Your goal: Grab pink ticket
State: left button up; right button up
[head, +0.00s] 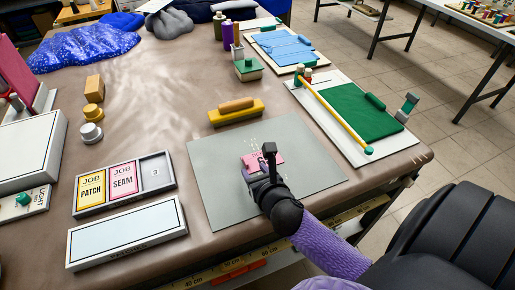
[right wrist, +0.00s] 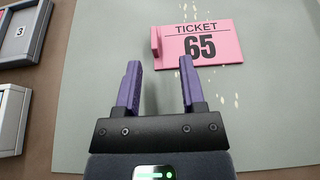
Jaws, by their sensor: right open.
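The pink ticket (right wrist: 198,48), printed "TICKET 65", lies flat on a grey mat (right wrist: 270,105). A small pink upright tab (right wrist: 155,41) stands at its left edge. In the head view the ticket (head: 272,157) shows partly behind my right gripper (head: 257,165). In the right wrist view my right gripper (right wrist: 158,75) is open, with its two purple fingers pointing toward the ticket. The fingertips are just short of the ticket's lower left, with nothing between them. My left gripper is not in view.
A tray (head: 124,183) with "JOB PATCH" and "JOB SEAM" cards and a white box (head: 126,233) lie left of the mat. A yellow block with a wooden handle (head: 236,111) sits behind it. A green board (head: 360,115) lies to the right. The mat is otherwise clear.

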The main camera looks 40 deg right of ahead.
aim_at(246, 161)
jog(key=x, duration=0.3)
jog(key=b+x, duration=0.1)
jog(key=shift+w+a+r, duration=0.15)
jog(key=shift+w+a, duration=0.05)
jog(key=shift+w, duration=0.35)
grip_shut()
